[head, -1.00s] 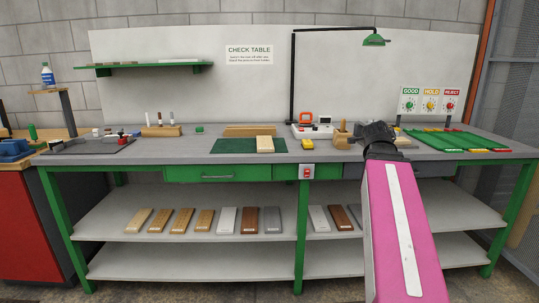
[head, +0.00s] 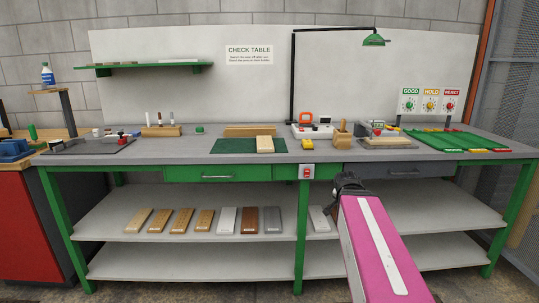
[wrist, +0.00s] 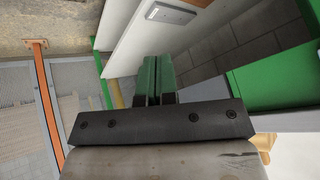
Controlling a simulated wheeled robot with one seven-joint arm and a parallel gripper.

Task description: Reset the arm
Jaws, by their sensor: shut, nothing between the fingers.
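My gripper (head: 348,184) shows in the head view as a dark shape at the far end of my pink arm. It appears in front of the bench's lower right bay, below the tabletop edge. In the wrist view my gripper's two green-padded fingers (wrist: 157,78) lie close together, shut and empty. They point toward a tilted view of the bench, with a pale shelf board (wrist: 120,35) and a green frame part (wrist: 260,75). The fingertips are hard to make out in the head view.
The grey tabletop (head: 190,150) carries a green mat (head: 225,145) with a light board (head: 265,144), a wooden holder (head: 341,134) and a green tray (head: 440,140). Several boards, including a white one (head: 228,219), lie on the lower shelf (head: 110,226). Floor shows in front.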

